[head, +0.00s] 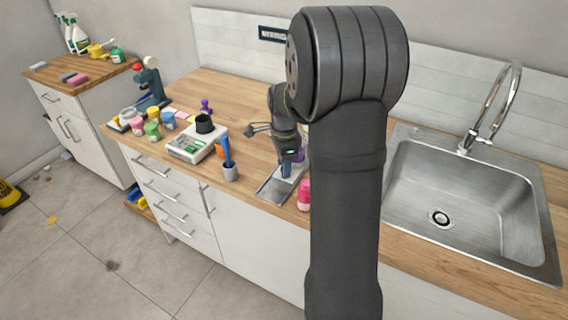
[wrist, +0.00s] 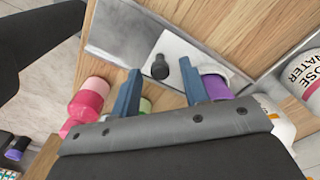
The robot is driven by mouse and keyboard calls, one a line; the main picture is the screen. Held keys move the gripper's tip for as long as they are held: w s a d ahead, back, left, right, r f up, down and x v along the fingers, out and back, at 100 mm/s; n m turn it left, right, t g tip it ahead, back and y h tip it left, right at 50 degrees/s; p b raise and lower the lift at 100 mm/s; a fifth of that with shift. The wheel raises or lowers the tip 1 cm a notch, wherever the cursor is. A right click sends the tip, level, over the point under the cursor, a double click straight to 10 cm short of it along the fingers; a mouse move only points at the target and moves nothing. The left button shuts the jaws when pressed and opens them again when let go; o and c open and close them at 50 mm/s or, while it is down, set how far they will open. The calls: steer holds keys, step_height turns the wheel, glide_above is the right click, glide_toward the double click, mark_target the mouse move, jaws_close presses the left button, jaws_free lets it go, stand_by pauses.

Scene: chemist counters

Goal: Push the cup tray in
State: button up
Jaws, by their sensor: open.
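My gripper (wrist: 160,66) is open, with its two blue fingers apart in the wrist view. Between and beyond the fingertips is a white block with a black knob (wrist: 160,69), beside a grey metal strip (wrist: 112,32). I cannot tell whether the fingers touch the block. In the head view my gripper (head: 287,168) is low over a long metal tray (head: 272,190) on the wooden counter, which looks like the cup tray. My gripper and arm hide its far part. I cannot tell how far out it stands.
A pink bottle (head: 304,195) stands right of the tray; it also shows in the wrist view (wrist: 88,98). A purple-capped item (wrist: 215,86) is close to the right finger. A grey cup with blue tools (head: 230,172) and a scale (head: 191,147) stand left. The sink (head: 500,190) is right.

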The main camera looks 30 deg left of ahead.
steer(key=shift+f, duration=0.1)
jaws_close()
steer(key=shift+w, duration=2)
jaws_free()
step_height(320, 180, up, 18)
steer(key=shift+f, duration=0.25)
step_height(320, 180, down, 18)
steer(key=shift+r, duration=0.25)
